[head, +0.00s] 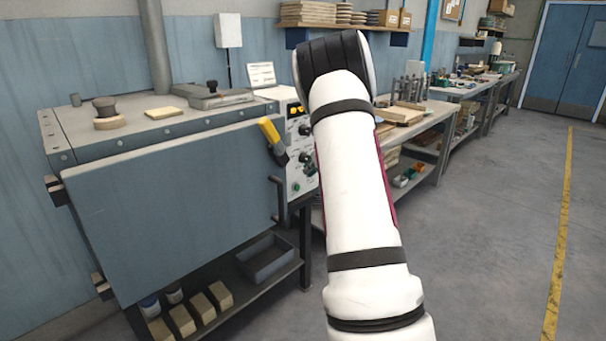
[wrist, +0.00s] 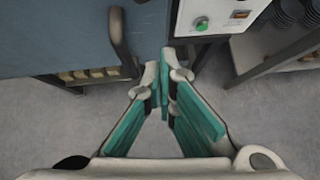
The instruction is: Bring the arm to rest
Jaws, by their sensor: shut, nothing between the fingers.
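My gripper (wrist: 163,85) shows in the wrist view, with its two teal-padded fingers together at the tips and nothing between them. It hangs over bare grey floor, in front of the plate dryer. A yellow-tipped lever (head: 270,132) sits at the door's upper right. The door's dark handle also shows in the wrist view (wrist: 120,40).
The control panel (head: 297,150) is just right of the door, partly behind my arm. A shelf under the dryer holds a grey tray (head: 268,258) and several blocks (head: 200,308). Workbenches (head: 430,122) run along the wall behind. Open floor (head: 490,240) lies to the right.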

